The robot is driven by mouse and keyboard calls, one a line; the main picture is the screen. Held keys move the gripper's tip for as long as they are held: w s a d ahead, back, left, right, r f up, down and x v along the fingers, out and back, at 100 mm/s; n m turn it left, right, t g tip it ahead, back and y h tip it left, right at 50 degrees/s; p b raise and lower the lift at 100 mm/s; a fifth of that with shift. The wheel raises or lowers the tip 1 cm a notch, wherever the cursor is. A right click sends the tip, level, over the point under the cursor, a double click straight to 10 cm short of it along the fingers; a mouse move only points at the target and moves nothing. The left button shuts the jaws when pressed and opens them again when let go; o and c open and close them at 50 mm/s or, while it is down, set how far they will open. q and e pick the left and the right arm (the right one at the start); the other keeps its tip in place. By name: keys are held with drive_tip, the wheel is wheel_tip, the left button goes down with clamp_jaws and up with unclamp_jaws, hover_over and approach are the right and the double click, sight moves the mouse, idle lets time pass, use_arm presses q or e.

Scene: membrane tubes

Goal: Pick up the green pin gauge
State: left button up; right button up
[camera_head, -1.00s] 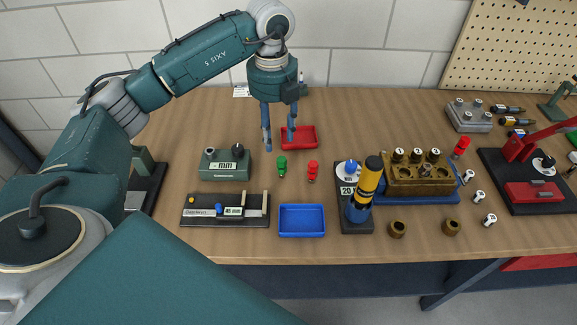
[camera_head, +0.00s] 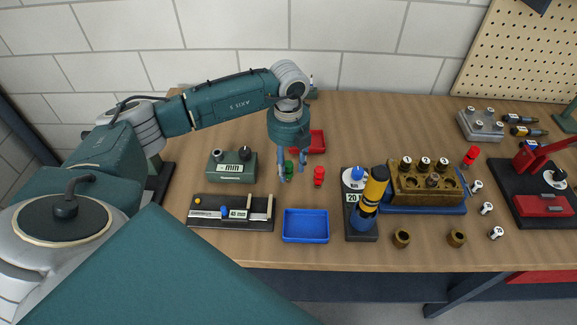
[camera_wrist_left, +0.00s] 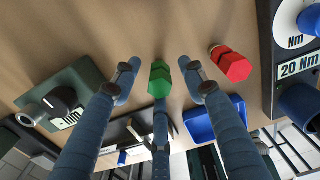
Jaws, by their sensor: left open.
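The green pin gauge (camera_head: 289,168) stands on the wooden table, partly hidden behind my left gripper's fingers in the head view. In the left wrist view the green pin gauge (camera_wrist_left: 159,78) shows between the spread fingers. My left gripper (camera_head: 292,174) is open and points down over it, with the fingers around the pin gauge's sides. In the left wrist view the open left gripper (camera_wrist_left: 160,82) has a gap on each side of the pin gauge, and no finger visibly touches it. My right gripper is not in view.
A red pin gauge (camera_head: 319,176) stands just right of the green one. A green mm gauge box (camera_head: 232,167) is to the left, a red tray (camera_head: 312,143) behind, a blue tray (camera_head: 305,226) in front. A torque driver stand (camera_head: 361,218) is farther right.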

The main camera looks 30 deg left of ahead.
use_arm(q)
drive_tip(key=shift+f, duration=0.4)
drive_tip(key=shift+c, duration=0.3)
clamp_jaws()
drive_tip(key=shift+r, duration=0.1)
drive_tip(key=shift+r+b, duration=0.3)
drive_tip(key=shift+r, duration=0.35)
wheel_tip(320, 180, up, 13)
drive_tip(key=b, duration=0.3)
wheel_tip(320, 180, up, 6)
hover_over(289, 163)
drive_tip(key=shift+s+f, duration=0.15)
drive_tip(key=shift+f, duration=0.05)
